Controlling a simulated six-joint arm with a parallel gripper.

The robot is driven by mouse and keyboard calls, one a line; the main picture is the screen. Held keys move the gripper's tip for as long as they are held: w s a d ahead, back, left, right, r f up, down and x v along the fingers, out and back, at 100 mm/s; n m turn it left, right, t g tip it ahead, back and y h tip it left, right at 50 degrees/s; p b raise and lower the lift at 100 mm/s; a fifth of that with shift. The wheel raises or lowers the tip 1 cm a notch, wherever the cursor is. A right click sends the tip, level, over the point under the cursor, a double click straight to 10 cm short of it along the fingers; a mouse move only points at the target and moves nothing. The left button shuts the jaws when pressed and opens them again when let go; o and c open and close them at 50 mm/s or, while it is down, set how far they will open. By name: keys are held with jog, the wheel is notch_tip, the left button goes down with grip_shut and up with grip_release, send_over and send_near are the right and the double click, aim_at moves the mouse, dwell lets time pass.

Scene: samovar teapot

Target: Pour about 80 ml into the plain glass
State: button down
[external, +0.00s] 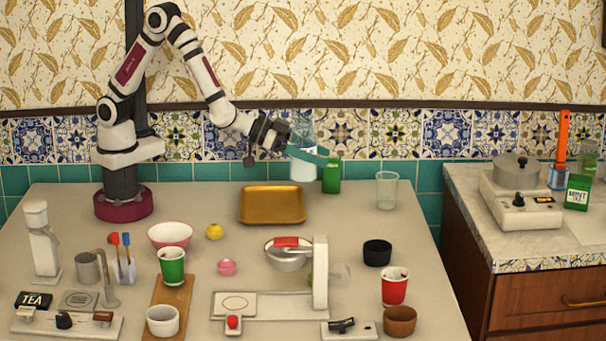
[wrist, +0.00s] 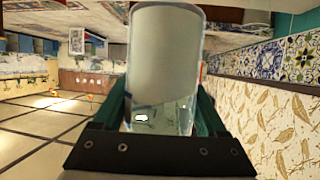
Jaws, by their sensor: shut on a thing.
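My gripper (external: 308,152) has green fingers and is shut on a clear cylindrical vessel (external: 303,170). The vessel looks upright in the external view, with pale white contents in its lower part and clear wall above the fingers. In the wrist view the vessel (wrist: 165,60) fills the space between the green fingers, and its pale contents show through the wall. A plain clear glass (external: 386,190) stands upright at the back right of the table, to the right of my gripper and apart from it.
A green container (external: 331,177) stands just right of the held vessel. A gold tray (external: 272,205) lies left of it. In front are a scale-like stand (external: 320,275) with a bowl, a black cup (external: 377,253) and a red cup (external: 395,287). Bare table lies around the plain glass.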

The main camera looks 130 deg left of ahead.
jog(key=s+a+n+g+y, duration=0.2)
jog(key=s+a+n+g, duration=0.1)
jog(key=a, duration=0.9)
jog(key=s+a+n+g+y, duration=0.1)
jog(key=s+a+n+g, duration=0.15)
jog(key=a, duration=0.95)
jog(key=s+a+n+g+y, duration=0.2)
jog(key=s+a, duration=0.2)
jog(key=a, duration=0.8)
jog(key=shift+n, duration=0.25)
notch_tip(320, 180, down, 12)
jog(key=shift+w+a+r, duration=0.1)
jog(key=shift+w+r, duration=0.05)
